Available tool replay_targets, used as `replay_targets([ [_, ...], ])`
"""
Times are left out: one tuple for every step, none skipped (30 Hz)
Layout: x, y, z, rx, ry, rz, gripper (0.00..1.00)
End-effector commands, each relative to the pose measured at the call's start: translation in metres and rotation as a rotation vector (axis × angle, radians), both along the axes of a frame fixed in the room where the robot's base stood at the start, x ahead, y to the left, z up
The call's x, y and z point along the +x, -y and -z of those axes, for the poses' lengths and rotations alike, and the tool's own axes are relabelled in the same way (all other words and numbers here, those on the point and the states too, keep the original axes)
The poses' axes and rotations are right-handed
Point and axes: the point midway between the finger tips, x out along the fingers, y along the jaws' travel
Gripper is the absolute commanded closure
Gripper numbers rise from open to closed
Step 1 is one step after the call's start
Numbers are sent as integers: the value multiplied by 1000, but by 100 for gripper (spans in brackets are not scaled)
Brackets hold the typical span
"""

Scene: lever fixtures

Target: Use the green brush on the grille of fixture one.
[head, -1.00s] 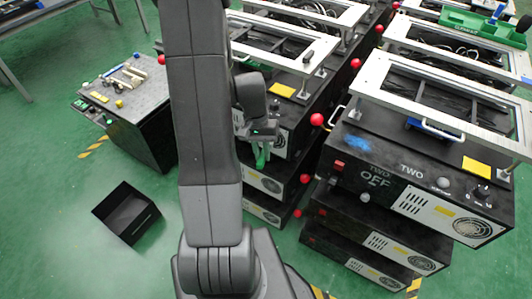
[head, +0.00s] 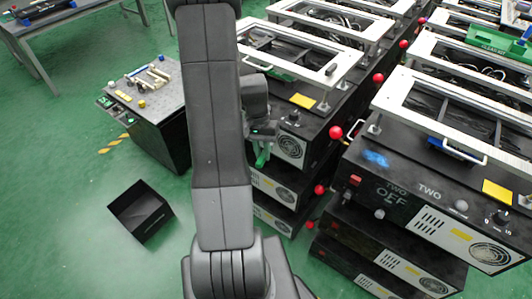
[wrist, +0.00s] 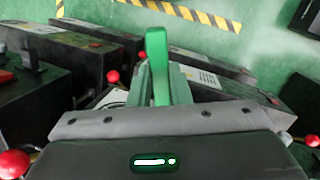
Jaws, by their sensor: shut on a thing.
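My gripper (head: 263,138) is shut on the green brush (head: 262,156), which points downward in the head view. In the wrist view the brush (wrist: 157,55) stands up between the fingers (wrist: 160,88). In the head view, the gripper and brush appear just left of a round grille (head: 290,147) on the front of the middle black fixture (head: 318,118). I cannot tell whether the brush touches anything. My arm hides the left part of this fixture, and I can read no number on it.
A fixture marked TWO (head: 430,190) with its own grille (head: 490,254) stands at the right. Red knobs (head: 336,132) stick out between the fixtures. A dark side table (head: 150,100) with small parts and an open black bin (head: 142,212) stand left.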

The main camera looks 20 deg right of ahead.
Motion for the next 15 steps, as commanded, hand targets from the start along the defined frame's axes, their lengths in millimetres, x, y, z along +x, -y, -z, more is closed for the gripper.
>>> replay_targets([
  [0,1,-5,-1,1,1,100],
  [1,1,-7,0,1,1,100],
  [1,2,-10,0,1,1,100],
  [1,2,-11,-1,2,1,100],
  [1,2,-12,-1,2,1,100],
  [1,3,-12,-1,2,1,100],
  [1,3,-12,-1,2,1,100],
  [0,3,-11,-1,2,1,100],
  [-1,4,-11,-1,2,2,100],
  [-3,5,-11,-1,2,2,100],
  [-4,7,-11,-1,2,2,100],
  [-7,8,-11,-2,2,2,100],
  [-9,10,-11,-1,2,1,100],
  [-11,11,-11,-1,2,1,100],
  [-14,14,-10,-2,2,2,100],
])
